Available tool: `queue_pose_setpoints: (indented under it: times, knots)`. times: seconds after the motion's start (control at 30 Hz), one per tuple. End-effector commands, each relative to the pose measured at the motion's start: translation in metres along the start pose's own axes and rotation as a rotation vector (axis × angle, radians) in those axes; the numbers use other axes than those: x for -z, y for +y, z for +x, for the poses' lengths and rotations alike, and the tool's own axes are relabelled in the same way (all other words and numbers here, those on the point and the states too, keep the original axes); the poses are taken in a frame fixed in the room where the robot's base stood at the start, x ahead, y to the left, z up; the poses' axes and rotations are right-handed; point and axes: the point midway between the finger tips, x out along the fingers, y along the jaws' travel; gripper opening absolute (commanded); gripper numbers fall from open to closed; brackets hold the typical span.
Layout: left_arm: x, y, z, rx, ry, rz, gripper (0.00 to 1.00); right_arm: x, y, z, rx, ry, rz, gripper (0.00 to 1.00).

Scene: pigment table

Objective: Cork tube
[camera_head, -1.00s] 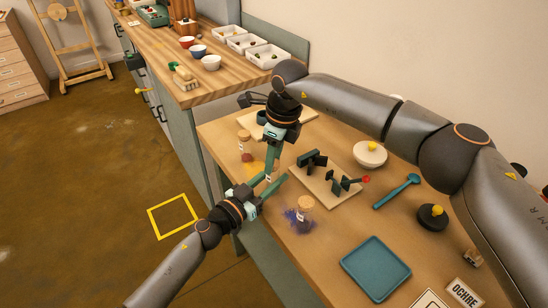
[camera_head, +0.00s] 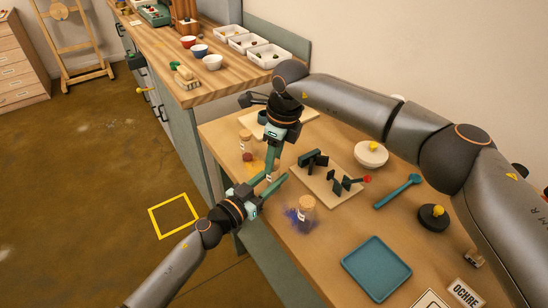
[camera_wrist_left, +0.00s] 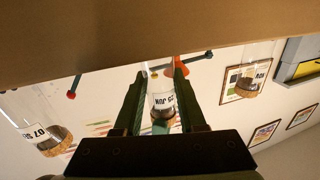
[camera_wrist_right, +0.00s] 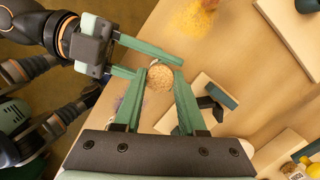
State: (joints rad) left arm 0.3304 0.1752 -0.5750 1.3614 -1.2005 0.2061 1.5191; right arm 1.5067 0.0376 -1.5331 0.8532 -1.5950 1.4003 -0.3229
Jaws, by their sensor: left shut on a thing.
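A clear tube with a white label (camera_wrist_left: 163,101) stands between the fingers of my left gripper (camera_head: 268,186), which is shut on it over the table's left edge. It also shows small in the head view (camera_head: 269,177). A round cork (camera_wrist_right: 160,78) lies between the fingertips of my right gripper (camera_wrist_right: 163,72), which reaches down from above. I cannot tell whether these fingers press on the cork or only stand around it. How far the cork sits in the tube is hidden.
A corked tube (camera_head: 306,204) stands by purple powder; another (camera_head: 245,146) stands farther back near yellow powder. A board (camera_head: 325,199) with dark holders lies right of my grippers. A teal tray (camera_head: 376,268), teal spoon (camera_head: 398,191) and white bowl (camera_head: 370,157) are on the table.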

Motion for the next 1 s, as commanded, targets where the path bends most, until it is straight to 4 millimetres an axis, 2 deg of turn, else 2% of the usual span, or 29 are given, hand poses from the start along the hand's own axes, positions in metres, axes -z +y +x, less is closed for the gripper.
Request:
queue_pose_setpoints:
  times: [0.03,0.27,0.37,0.63,0.87,1.0]
  knots:
    - [0.006,0.003,0.002,-0.009,0.014,0.005,0.0,0.008,0.0,0.014,-0.005,0.019,0.007,0.47]
    - [0.005,0.004,0.002,-0.011,0.014,0.004,0.0,0.008,-0.001,0.013,-0.004,0.019,0.008,0.47]
    - [0.005,0.004,0.002,-0.011,0.013,0.003,0.0,0.008,-0.001,0.008,-0.003,0.019,0.009,0.47]
    - [0.004,0.003,0.001,-0.007,0.01,0.001,0.0,0.007,0.0,-0.026,-0.005,0.017,0.006,0.47]
    - [0.003,0.002,0.001,-0.005,0.006,0.001,0.0,0.006,0.001,-0.03,-0.008,0.015,0.005,0.47]
    - [0.002,0.002,0.0,-0.005,0.005,0.0,0.0,0.005,0.001,-0.031,-0.008,0.014,0.004,0.35]
